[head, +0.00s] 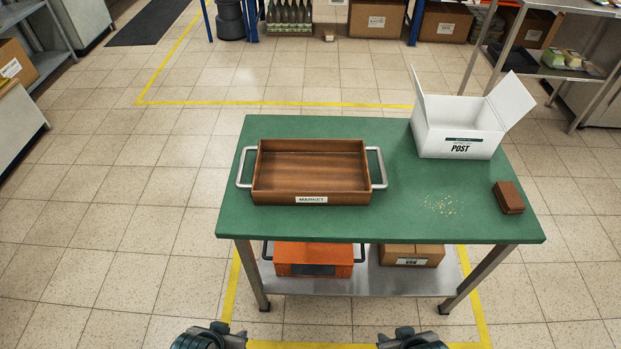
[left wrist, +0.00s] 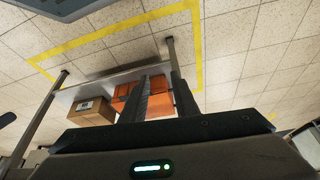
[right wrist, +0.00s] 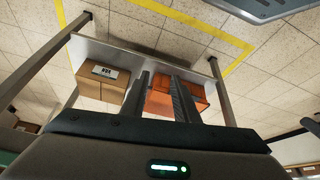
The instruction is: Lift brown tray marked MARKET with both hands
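The brown tray marked MARKET (head: 270,197) lies flat on the green-topped table (head: 400,215), left of its middle. It is empty, with a white label on its front wall. A grey metal handle (head: 241,167) sticks out on its left side and another handle (head: 380,167) on its right. My left gripper (head: 210,334) and my right gripper (head: 411,336) are at the bottom of the head view, in front of the table and apart from the tray. The wrist views show a gap between the fingers of each gripper, with nothing held. The tray is not seen in the wrist views.
A white open box marked POST (head: 450,143) stands at the table's back right. A brown block (head: 508,197) and crumbs (head: 440,204) lie on the right. An orange crate (head: 313,254) and cardboard box (head: 411,255) sit on the lower shelf. Yellow lines mark the floor.

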